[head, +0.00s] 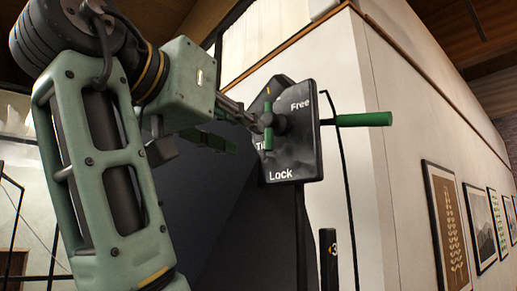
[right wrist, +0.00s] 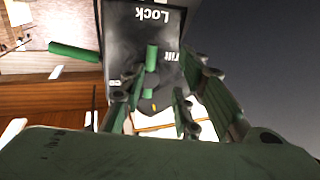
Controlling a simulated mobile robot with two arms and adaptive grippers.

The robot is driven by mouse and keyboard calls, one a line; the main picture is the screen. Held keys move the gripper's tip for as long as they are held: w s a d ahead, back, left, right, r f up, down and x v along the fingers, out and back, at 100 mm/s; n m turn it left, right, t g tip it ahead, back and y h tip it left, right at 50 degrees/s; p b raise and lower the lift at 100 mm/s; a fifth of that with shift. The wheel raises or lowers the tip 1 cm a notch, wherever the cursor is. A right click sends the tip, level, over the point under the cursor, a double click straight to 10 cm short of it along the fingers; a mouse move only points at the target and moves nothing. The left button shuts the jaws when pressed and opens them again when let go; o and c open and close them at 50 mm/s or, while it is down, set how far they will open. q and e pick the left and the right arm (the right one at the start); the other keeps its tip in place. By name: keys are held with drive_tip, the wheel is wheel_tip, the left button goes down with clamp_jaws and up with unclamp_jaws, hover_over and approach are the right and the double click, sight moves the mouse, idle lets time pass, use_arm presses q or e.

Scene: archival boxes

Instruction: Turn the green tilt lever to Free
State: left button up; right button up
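The green tilt lever (head: 268,138) sits on a black panel (head: 308,145) marked Free at the upper right, Lock at the bottom and a partly hidden Tilt. Its green bar looks roughly upright in the head view. In the right wrist view, the lever (right wrist: 152,55) shows upside down against the panel, below the word Lock. My right gripper (head: 240,125) is at the panel's left side, close to the lever. In the right wrist view, its fingers (right wrist: 162,88) are spread apart on either side of the lever. I cannot tell whether they touch it. My left gripper is not in view.
A second green handle (head: 365,119) sticks out to the right of the panel; it also shows in the right wrist view (right wrist: 75,52). A thin black rod and a dark post (head: 328,258) stand below. A white wall with framed pictures (head: 447,230) runs along the right.

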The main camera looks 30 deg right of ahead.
sight(266, 133)
drive_tip(key=shift+s+d+r+p, duration=0.35)
drive_tip(key=shift+d+p, duration=0.1)
drive_tip(key=shift+d, duration=0.15)
drive_tip(key=shift+s+d+r+p, duration=0.2)
drive_tip(key=shift+d+r+p, duration=0.15)
drive_tip(key=shift+d, duration=0.25)
drive_tip(key=p+x, duration=0.1)
drive_tip(key=x, duration=0.1)
drive_tip(key=shift+w+d+f, duration=0.15)
drive_tip(key=shift+w+d, duration=0.05)
drive_tip(key=shift+d, duration=0.05)
drive_tip(key=shift+w+d+f, duration=0.3)
drive_tip(key=shift+w+d, duration=0.45)
drive_tip(key=shift+d, duration=0.05)
drive_tip(key=shift+a, duration=0.1)
drive_tip(key=shift+s+a+r, duration=0.1)
drive_tip(key=shift+s+a, duration=0.1)
drive_tip(key=shift+s, duration=0.1)
drive_tip(key=shift+c, duration=1.1)
clamp_jaws()
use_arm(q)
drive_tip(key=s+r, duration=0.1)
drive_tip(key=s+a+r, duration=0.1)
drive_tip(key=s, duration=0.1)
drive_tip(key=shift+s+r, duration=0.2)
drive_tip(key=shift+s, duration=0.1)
